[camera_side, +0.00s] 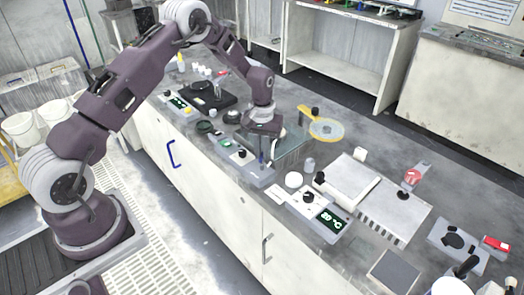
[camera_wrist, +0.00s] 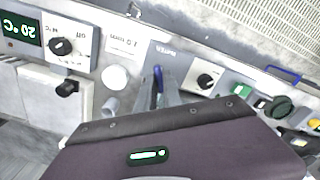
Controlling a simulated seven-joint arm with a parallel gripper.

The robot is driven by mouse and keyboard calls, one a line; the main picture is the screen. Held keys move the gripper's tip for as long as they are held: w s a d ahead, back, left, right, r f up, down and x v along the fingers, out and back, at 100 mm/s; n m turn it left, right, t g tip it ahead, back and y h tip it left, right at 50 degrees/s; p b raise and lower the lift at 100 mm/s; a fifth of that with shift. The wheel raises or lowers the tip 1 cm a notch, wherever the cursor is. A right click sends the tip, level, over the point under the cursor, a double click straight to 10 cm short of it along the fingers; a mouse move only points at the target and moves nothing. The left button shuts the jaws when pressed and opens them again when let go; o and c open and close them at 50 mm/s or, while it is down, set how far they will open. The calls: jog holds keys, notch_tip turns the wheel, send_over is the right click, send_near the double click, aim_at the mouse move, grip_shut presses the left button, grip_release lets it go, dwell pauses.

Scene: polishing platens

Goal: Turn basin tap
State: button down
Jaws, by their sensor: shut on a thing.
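My gripper (camera_side: 264,158) points down over the bench beside a pale blue-grey control unit (camera_side: 254,176). In the wrist view my gripper (camera_wrist: 165,88) is shut on a slim blue tap handle (camera_wrist: 157,80), which stands upright between the fingers. A shallow, glassy basin (camera_side: 300,148) shows partly behind my gripper in the side view. My wrist hides the rest of it, and the tap's base and spout cannot be made out. The same control unit fills the middle of the wrist view, with a black knob (camera_wrist: 207,79) beside the handle.
A 20 °C hotplate panel (camera_side: 315,208) with a black knob lies to the right. A white jar (camera_side: 294,180) and a small clear cup (camera_side: 309,164) stand near my gripper. A dark platen unit (camera_side: 208,97) is at left.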

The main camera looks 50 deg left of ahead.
jog(key=shift+m, duration=3.1)
jog(key=c, duration=1.5)
grip_release()
notch_tip(320, 180, up, 7)
jog(key=shift+r, duration=0.1)
